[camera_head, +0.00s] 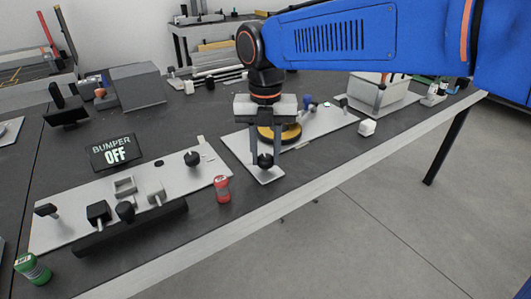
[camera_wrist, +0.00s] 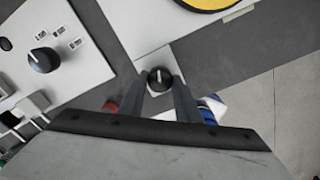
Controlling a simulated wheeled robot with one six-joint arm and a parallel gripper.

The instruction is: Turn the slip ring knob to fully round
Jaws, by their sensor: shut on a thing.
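The slip ring knob (camera_head: 265,161) is a small black round knob on the front end of a light plate (camera_head: 268,178). My gripper (camera_head: 264,160) points down, with one finger on each side of this knob, and is shut on it. In the wrist view the knob (camera_wrist: 159,79) shows between the fingertips of my gripper (camera_wrist: 160,84). A pale pointer line on its top runs roughly up and down in that picture. A round yellow-and-dark part (camera_head: 287,131) sits on the light plate behind the knob, partly hidden by my gripper.
A control panel (camera_head: 75,200) with another black knob (camera_head: 192,158) and several levers lies to the left. A sign (camera_head: 115,153) reads "BUMPER OFF".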

